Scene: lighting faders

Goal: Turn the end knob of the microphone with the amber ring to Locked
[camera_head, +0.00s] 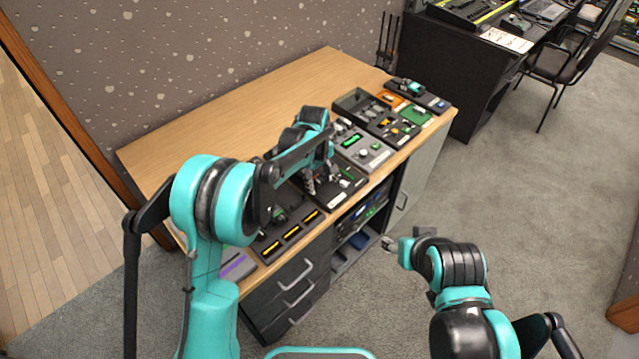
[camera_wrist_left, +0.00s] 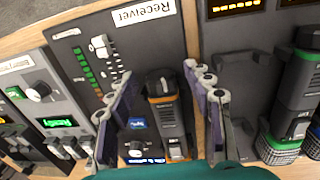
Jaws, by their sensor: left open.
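In the left wrist view a dark microphone (camera_wrist_left: 167,120) with an amber ring lies lengthwise on the Receiver panel (camera_wrist_left: 95,38), its dark end knob (camera_wrist_left: 160,82) toward the top. The knob's setting cannot be read. My left gripper (camera_wrist_left: 160,105) is open, with one finger on each side of the microphone; I cannot tell whether either touches it. In the head view the left gripper (camera_head: 318,187) is over the panel at the table's front, and hides the microphone. My right gripper (camera_head: 389,244) is off the table's front edge, too small to judge its jaws.
A dark rack with amber displays (camera_head: 283,238) is beside the Receiver panel. Other control panels (camera_head: 362,150) line the front edge. The wooden tabletop (camera_head: 255,105) behind is clear.

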